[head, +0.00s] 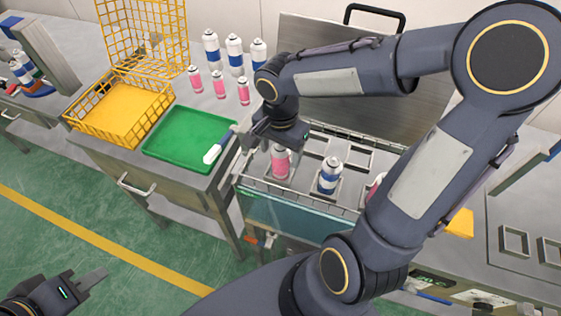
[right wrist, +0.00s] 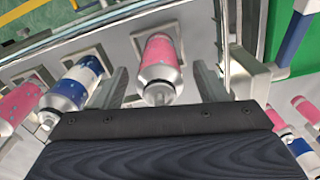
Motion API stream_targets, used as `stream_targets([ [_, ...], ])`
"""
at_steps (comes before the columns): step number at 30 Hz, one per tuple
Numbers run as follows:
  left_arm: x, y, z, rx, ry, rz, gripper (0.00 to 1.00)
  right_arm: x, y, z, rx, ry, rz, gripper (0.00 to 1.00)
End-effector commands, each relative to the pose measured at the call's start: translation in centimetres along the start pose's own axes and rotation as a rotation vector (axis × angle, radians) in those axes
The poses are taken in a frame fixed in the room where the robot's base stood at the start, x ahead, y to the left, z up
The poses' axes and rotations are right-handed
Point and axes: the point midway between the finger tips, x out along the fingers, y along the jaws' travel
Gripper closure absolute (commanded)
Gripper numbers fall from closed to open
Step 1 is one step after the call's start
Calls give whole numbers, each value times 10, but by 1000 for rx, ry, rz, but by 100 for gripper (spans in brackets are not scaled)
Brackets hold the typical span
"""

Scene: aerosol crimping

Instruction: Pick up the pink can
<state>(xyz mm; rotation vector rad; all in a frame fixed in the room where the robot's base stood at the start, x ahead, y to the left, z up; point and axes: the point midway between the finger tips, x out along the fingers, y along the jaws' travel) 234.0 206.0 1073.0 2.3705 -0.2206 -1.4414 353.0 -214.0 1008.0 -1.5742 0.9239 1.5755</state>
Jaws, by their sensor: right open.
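A pink can (head: 281,163) with a silver top stands upright in a front left slot of the metal rack (head: 262,187). In the right wrist view this pink can (right wrist: 160,58) lies between the two spread fingers, with a gap on each side. My right gripper (head: 277,138) is open and just above and behind the can in the head view. My left gripper (head: 88,284) is far off at the bottom left, over the floor; its finger gap is not clear. More pink cans (head: 219,83) stand on the bench at the back. Another pink can (head: 375,187) is partly hidden behind my right arm.
A blue-and-white can (head: 329,175) stands in the rack right of the pink one. A green tray (head: 178,142) holds a white-tipped blue tool (head: 217,148). Yellow baskets (head: 122,107) and several blue-and-white cans (head: 234,55) are on the bench. The metal lid (head: 335,65) stands up behind the rack.

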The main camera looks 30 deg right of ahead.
Motion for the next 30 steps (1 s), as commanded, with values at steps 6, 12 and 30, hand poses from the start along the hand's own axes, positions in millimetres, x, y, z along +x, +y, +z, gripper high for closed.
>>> stream_targets([
  [6, 0, 0, 0, 0, 0, 0, 70, 16, 0, 0, 0, 0, 0, 34],
  [12, 0, 0, 0, 0, 0, 0, 70, 16, 0, 0, 0, 0, -1, 38],
  [30, 0, 0, 0, 0, 0, 0, 70, 15, 0, 0, 0, 0, -2, 86],
])
